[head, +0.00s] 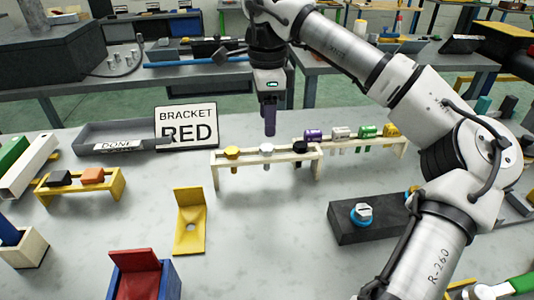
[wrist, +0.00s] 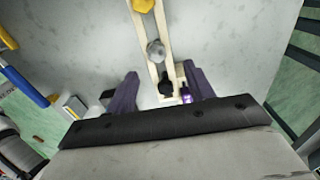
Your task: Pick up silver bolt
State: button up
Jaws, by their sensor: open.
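A silver bolt (head: 266,149) stands upright in the middle of a cream rack, between a yellow bolt (head: 232,152) and a black bolt (head: 300,146). My gripper (head: 269,128) is above the rack, fingers pointing down, apart from the silver bolt. In the wrist view, my gripper (wrist: 162,82) is open and empty, its two purple fingers spread on either side of the rack line. The silver bolt (wrist: 155,50) shows beyond the fingertips there, and the black bolt (wrist: 166,86) appears between the fingers.
A second rack (head: 402,148) holds purple, pale silver, green and gold bolts at the right. A yellow bracket (head: 190,238) lies in front, a grey DONE tray (head: 95,136) and a BRACKET RED sign (head: 187,127) behind left. A dark block (head: 350,222) stands at right.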

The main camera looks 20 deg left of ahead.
aim_at(267, 147)
jog(key=f, duration=0.4)
jog(key=f+p, duration=0.1)
jog(key=f, duration=0.1)
jog(key=shift+s+f, duration=0.25)
jog(key=shift+s, duration=0.05)
jog(key=c, duration=1.1)
jog(key=shift+r, duration=0.15)
